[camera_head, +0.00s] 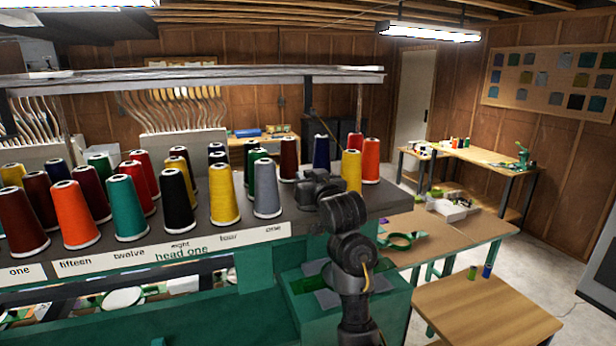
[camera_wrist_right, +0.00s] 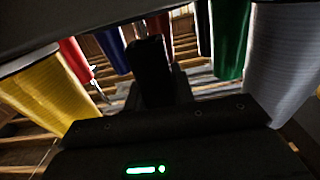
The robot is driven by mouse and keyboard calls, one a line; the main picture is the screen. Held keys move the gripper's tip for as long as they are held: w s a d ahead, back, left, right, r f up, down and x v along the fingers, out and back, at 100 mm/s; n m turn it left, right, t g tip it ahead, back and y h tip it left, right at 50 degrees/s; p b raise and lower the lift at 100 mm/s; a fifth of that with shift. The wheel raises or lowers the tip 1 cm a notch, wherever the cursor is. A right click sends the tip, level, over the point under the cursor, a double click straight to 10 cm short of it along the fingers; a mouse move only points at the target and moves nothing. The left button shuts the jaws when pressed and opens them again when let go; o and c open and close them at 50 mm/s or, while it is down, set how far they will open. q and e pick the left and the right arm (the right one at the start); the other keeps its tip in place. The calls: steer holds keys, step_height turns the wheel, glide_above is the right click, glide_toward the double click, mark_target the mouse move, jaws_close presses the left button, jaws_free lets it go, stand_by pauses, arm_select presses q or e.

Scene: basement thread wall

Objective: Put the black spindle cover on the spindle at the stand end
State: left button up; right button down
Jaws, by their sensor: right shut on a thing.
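The thread stand (camera_head: 350,213) is a long dark shelf with several thread cones. My right gripper (camera_head: 318,188) is over its right end, between the grey cone (camera_head: 267,188) and the front yellow cone (camera_head: 351,172). It is shut on a dark thing, taken as the black spindle cover; black on black, its outline cannot be told apart from the jaws. The right wrist view, upside down, shows a dark upright block (camera_wrist_right: 150,70) between the yellow cone (camera_wrist_right: 45,95) and the grey cone (camera_wrist_right: 285,60). The bare spindle cannot be made out surely. My left gripper is not in view.
Red cones (camera_head: 371,160) and a blue cone (camera_head: 321,152) stand close behind the gripper. A grey rail (camera_head: 200,78) runs above the stand. A work table (camera_head: 460,235) with a white box and a wooden stool (camera_head: 485,310) are at the right.

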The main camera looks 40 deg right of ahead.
steer(key=shift+f, duration=0.1)
stand_by(0.3)
steer(key=shift+f+b, duration=0.4)
steer(key=shift+f, duration=0.1)
steer(key=c, duration=1.1)
jaws_free()
steer(key=shift+s, duration=0.1)
